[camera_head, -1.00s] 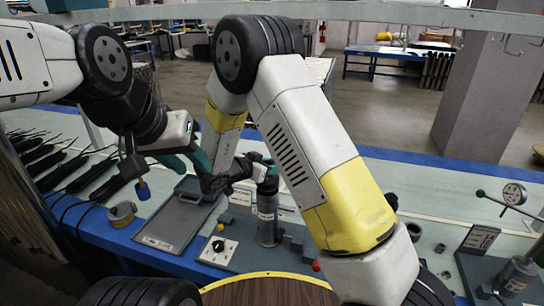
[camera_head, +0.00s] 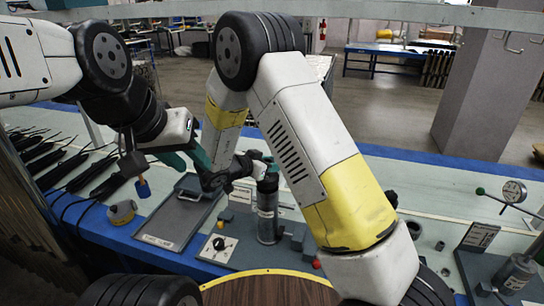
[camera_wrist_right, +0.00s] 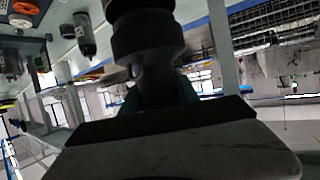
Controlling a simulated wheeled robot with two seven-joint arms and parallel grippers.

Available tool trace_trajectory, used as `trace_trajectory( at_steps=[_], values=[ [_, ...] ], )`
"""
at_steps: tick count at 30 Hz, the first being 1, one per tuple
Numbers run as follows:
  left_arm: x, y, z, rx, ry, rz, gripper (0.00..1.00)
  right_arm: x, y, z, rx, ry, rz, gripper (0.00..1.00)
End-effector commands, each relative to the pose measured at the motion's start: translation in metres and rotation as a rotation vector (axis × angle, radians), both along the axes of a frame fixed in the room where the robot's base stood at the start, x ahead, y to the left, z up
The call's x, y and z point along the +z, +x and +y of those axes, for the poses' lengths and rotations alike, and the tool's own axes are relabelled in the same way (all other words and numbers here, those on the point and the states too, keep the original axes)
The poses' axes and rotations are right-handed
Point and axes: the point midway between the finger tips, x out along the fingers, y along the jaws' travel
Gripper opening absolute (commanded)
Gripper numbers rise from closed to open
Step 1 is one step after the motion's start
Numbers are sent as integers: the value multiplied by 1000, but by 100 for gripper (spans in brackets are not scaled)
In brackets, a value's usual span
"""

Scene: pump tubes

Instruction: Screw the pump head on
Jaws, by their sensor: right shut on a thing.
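The grey cylindrical pump tube (camera_head: 267,218) stands upright in a fixture on the bench. My right gripper (camera_head: 264,166) is at its dark top, partly hidden by my own arm. In the right wrist view, teal fingers are shut around a dark part, seemingly the pump head (camera_wrist_right: 158,80), with a wider dark collar beyond it. I cannot tell whether the head and tube touch or how the threads sit. My left gripper (camera_head: 188,160) is to the left of the tube, its teal fingers apart with nothing seen between them.
A grey tray (camera_head: 165,238) lies left of the fixture. Several black tools (camera_head: 85,178) lie at the left. A press with a gauge (camera_head: 514,192) is at the right. My right forearm crosses the middle.

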Motion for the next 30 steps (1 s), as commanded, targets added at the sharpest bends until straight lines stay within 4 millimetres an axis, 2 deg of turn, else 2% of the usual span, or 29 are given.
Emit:
trace_trajectory(
  at_steps=[14, 30],
  values=[
    [0, 0, 0, 0, 0, 0, 36, 0, 0, 0, 0, 0, -1, 0],
    [0, 0, 0, 0, 0, 0, 36, -13, 0, 0, 0, -1, -1, 0]
  ],
)
